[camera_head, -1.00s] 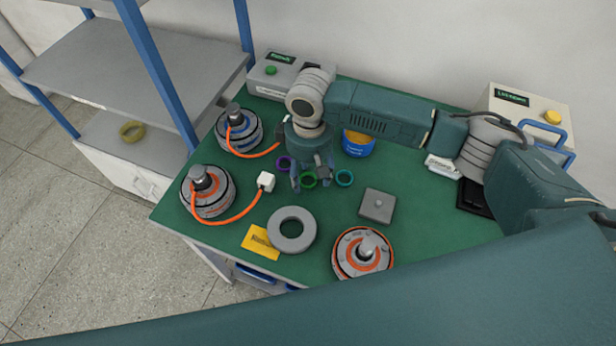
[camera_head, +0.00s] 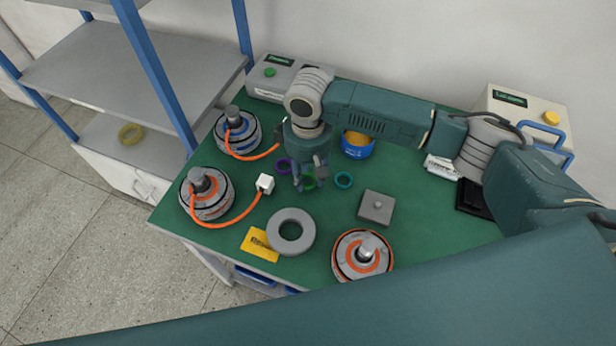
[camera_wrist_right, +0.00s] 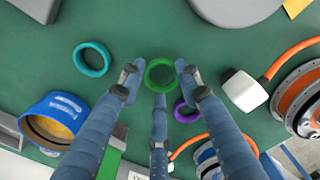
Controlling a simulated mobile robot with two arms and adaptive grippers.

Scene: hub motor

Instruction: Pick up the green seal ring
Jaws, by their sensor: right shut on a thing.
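The green seal ring (camera_head: 309,184) lies on the green table top between the purple and teal rings. It also shows in the right wrist view (camera_wrist_right: 159,61). My right gripper (camera_head: 310,181) points down over it, fingers around it. In the right wrist view its blue-grey fingertips (camera_wrist_right: 158,80) are close about the ring, shut on it. The ring appears at table level; any gap beneath is hidden. My left gripper is not in view.
The purple ring (camera_head: 282,168) and teal ring (camera_head: 343,180) lie close on either side. A blue tape-like container (camera_head: 357,151) stands behind. A white cube with an orange cable (camera_head: 265,183), a grey ring (camera_head: 291,249) and a grey square block (camera_head: 376,207) are nearby.

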